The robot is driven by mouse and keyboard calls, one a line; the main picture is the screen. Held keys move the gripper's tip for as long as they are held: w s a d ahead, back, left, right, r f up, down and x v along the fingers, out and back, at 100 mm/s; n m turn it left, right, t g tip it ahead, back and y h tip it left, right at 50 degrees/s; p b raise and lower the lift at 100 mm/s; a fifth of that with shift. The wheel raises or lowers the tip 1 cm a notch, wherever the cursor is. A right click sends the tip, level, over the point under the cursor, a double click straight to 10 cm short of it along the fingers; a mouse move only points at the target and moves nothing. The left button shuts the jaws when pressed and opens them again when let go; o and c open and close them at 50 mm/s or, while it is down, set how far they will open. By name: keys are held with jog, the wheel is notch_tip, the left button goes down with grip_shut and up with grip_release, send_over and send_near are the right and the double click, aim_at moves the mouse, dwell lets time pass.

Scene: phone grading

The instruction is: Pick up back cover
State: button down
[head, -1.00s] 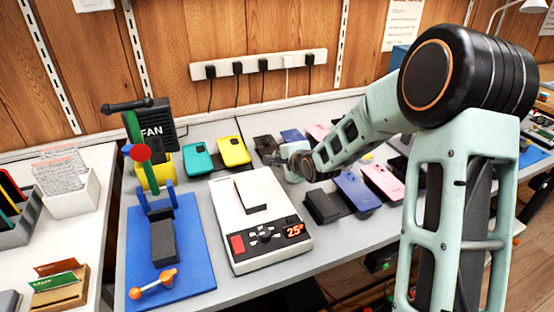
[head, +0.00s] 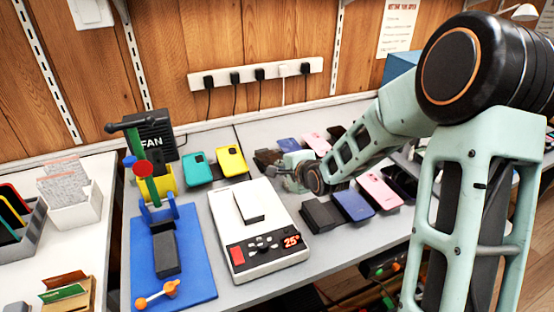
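Several phone covers or phones lie on the grey bench; which one is the back cover, I cannot tell. A teal one (head: 198,170) and a yellow one (head: 231,161) lie behind the white heating station. A blue one (head: 352,205) and a pink one (head: 379,191) lie right of my gripper, with a dark block (head: 321,214) beside the blue one. My gripper (head: 276,174) is low over the bench, between the yellow cover and the dark block. Its fingers are small and partly hidden by my wrist, so its opening and any contents do not show clearly.
The white station (head: 262,259) with a red "25°" display stands front centre. Left of it is a blue mat (head: 195,283) with a clamp-like fixture. A black fan (head: 156,144) and a power strip (head: 255,72) are behind. More covers lie behind my forearm.

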jog(key=s+f+p+v, duration=0.1)
jog(key=p+v, duration=0.4)
jog(key=v, duration=0.5)
jog(key=shift+d+f, duration=0.2)
jog(key=shift+f, duration=0.15)
jog(key=shift+s, duration=0.1)
